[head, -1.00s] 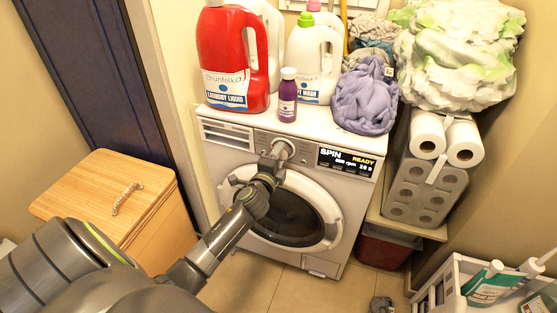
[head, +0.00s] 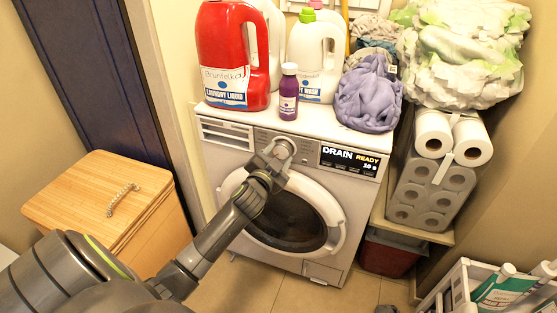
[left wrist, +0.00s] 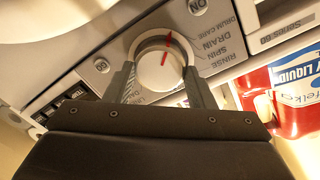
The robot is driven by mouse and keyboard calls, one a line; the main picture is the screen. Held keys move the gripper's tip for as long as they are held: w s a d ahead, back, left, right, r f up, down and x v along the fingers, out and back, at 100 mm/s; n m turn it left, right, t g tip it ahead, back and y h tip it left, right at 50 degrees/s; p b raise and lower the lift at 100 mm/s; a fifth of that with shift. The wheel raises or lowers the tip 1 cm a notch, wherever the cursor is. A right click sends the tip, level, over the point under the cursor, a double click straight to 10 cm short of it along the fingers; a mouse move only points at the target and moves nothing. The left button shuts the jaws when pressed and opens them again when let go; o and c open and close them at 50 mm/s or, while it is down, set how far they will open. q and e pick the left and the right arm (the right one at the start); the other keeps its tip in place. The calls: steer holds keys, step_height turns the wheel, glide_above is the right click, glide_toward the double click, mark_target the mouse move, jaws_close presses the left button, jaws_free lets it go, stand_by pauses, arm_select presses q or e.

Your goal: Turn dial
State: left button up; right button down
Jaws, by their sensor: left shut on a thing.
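The washer's white round dial (head: 285,146) is on the control panel, left of the display. The display (head: 350,160) reads "DRAIN READY". My left gripper (head: 276,154) reaches up to the panel and is shut on the dial. In the left wrist view the dial (left wrist: 156,74) sits between the two fingers of my left gripper (left wrist: 160,84), one on each side. A red mark shows on its face, with the labels RINSE, SPIN, DRAIN and DRUM CARE beside it. My right gripper is not in view.
A red detergent jug (head: 232,60), white jugs (head: 315,62) and a small purple bottle (head: 288,92) stand on the washer (head: 215,160) above the panel. Purple laundry (head: 367,95) lies there too. A wooden box (head: 75,190) stands at left.

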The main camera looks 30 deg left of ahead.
arm_select(q)
steer(key=shift+f+n+b, duration=0.1)
steer(key=shift+n+b, duration=0.35)
steer(key=shift+n, duration=0.75)
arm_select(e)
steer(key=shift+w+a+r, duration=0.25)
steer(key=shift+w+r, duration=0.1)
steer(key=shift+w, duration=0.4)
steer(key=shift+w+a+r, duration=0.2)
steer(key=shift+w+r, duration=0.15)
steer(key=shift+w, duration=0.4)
arm_select(q)
steer(key=o, duration=1)
steer(key=shift+c, duration=0.2)
steer(key=s+d, duration=0.3)
steer(key=s, duration=1.4)
steer(key=shift+r, duration=0.35)
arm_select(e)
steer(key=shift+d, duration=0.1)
arm_select(q)
steer(key=shift+d, duration=0.1)
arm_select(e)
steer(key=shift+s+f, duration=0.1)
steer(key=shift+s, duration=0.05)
